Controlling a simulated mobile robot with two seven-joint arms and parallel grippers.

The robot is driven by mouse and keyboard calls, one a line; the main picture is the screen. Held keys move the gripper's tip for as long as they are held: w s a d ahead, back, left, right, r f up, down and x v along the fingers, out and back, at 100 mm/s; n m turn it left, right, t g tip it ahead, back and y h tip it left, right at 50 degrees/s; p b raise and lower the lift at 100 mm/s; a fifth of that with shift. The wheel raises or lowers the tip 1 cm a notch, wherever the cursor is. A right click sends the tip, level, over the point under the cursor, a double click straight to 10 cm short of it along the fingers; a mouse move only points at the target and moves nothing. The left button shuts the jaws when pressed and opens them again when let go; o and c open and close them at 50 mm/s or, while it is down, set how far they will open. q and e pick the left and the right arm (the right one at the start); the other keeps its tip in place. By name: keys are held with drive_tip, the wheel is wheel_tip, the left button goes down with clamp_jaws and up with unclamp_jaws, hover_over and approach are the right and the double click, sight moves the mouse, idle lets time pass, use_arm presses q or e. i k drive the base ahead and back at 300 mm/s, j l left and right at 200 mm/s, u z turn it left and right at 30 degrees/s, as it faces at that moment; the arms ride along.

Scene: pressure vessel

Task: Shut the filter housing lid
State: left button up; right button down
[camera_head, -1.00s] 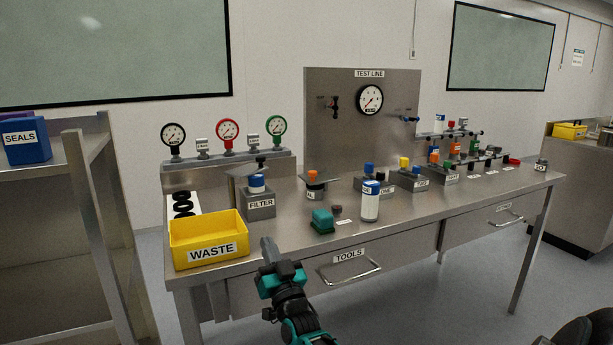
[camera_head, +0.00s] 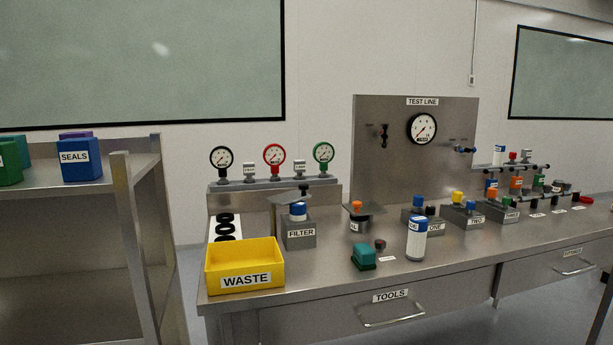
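The filter housing (camera_head: 301,235) is a grey box labelled FILTER on the left part of the steel bench, behind and right of the waste bin. A blue-topped white cartridge (camera_head: 298,211) stands up out of its top. A flat grey lid (camera_head: 287,199) with a dark knob is raised behind the cartridge, so the housing looks open. Neither of my grippers shows in the head view now.
A yellow WASTE bin (camera_head: 245,266) stands at the bench's front left corner. A green-teal block (camera_head: 364,256) and a blue-capped white bottle (camera_head: 416,240) stand right of the housing. A steel shelf (camera_head: 122,190) with a blue SEALS bin (camera_head: 80,160) is at left.

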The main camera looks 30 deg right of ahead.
sight(286, 198)
drive_tip(key=l+u, duration=0.1)
drive_tip(key=l, duration=0.5)
drive_tip(key=l+u, duration=0.15)
drive_tip(key=l, duration=0.45)
drive_tip(key=k+l+u, duration=0.1)
drive_tip(key=l, duration=0.5)
drive_tip(key=k+l, duration=0.05)
